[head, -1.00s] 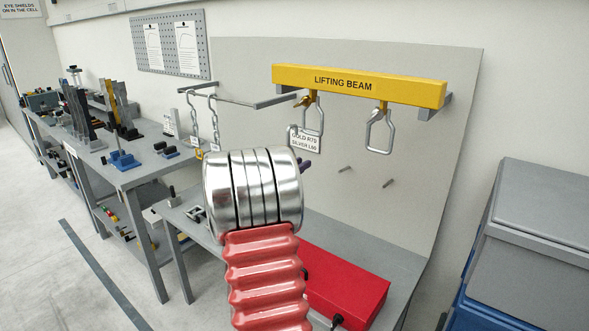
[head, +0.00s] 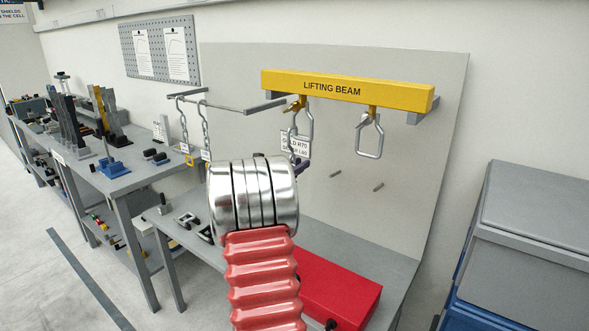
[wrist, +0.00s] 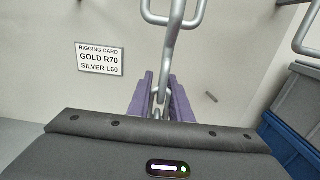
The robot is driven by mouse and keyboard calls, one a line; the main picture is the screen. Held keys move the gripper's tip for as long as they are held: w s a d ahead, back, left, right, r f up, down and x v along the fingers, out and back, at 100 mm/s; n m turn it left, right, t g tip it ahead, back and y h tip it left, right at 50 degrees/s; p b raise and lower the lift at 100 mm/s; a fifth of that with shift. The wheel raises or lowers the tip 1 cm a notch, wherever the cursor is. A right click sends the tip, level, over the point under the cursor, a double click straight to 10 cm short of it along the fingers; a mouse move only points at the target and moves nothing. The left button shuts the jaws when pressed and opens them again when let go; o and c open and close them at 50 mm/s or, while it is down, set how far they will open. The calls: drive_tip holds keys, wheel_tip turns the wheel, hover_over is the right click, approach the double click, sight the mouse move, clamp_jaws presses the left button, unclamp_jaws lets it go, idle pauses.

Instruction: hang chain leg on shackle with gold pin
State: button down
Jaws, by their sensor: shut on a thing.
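The shackle with the gold pin (head: 309,126) hangs under the left part of the yellow lifting beam (head: 345,90). Its bow also shows at the top of the wrist view (wrist: 152,16). My gripper (wrist: 161,98) has purple fingers shut on the lower part of a silver chain leg (wrist: 173,45). The chain's long upper link rises across the shackle's bow; I cannot tell whether it passes through or only in front. In the head view my arm hides most of the gripper and the chain's lower part. A second shackle (head: 369,137) hangs empty to the right.
Two more chains (head: 206,132) hang on a wall rack (head: 222,104) at left. A rigging card (wrist: 100,59) is on the panel behind, with pegs (head: 378,187) to its right. A red case (head: 340,288) lies on the bench below.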

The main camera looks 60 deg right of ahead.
drive_tip(key=d+f, duration=0.3)
drive_tip(key=d, duration=0.2)
drive_tip(key=shift+s, duration=0.4)
idle(0.9)
idle(0.4)
drive_tip(key=c, duration=1.5)
unclamp_jaws()
drive_tip(key=shift+f, duration=0.15)
drive_tip(key=shift+c, duration=0.2)
drive_tip(key=w+a, duration=0.2)
drive_tip(key=a, duration=1.1)
drive_tip(key=shift+a, duration=0.25)
drive_tip(key=shift+w, duration=0.1)
